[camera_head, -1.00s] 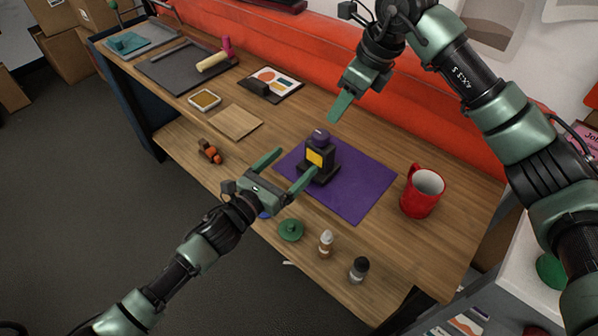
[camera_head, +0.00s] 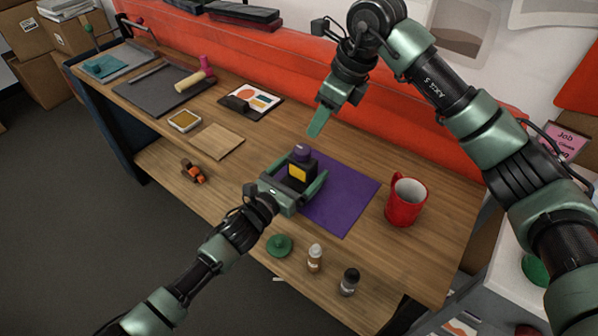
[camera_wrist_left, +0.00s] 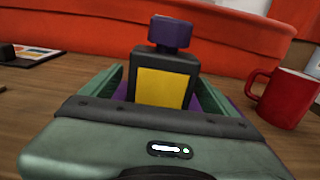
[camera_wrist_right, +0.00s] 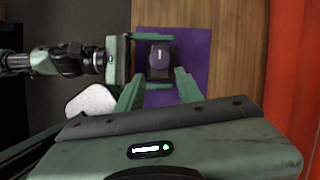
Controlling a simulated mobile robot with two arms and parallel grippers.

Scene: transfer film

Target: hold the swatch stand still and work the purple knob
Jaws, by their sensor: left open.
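The swatch stand (camera_head: 298,173) is a dark upright block with a yellow swatch (camera_wrist_left: 160,88) on its front. It stands on a purple mat (camera_head: 345,198). The purple knob (camera_head: 301,152) is on its top and also shows in the left wrist view (camera_wrist_left: 170,32). My left gripper (camera_head: 297,180) is open, low at the mat, with one finger on each side of the stand. I cannot tell whether the fingers touch it. My right gripper (camera_head: 318,124) is open and empty, above and behind the stand; in the right wrist view the knob (camera_wrist_right: 159,57) appears beyond its fingers.
A red mug (camera_head: 405,202) stands right of the mat. Two small bottles (camera_head: 315,258) and a green lidded item (camera_head: 279,245) are near the front edge. A brown square (camera_head: 216,140), a small dish (camera_head: 185,121) and a dark board (camera_head: 150,92) lie to the left.

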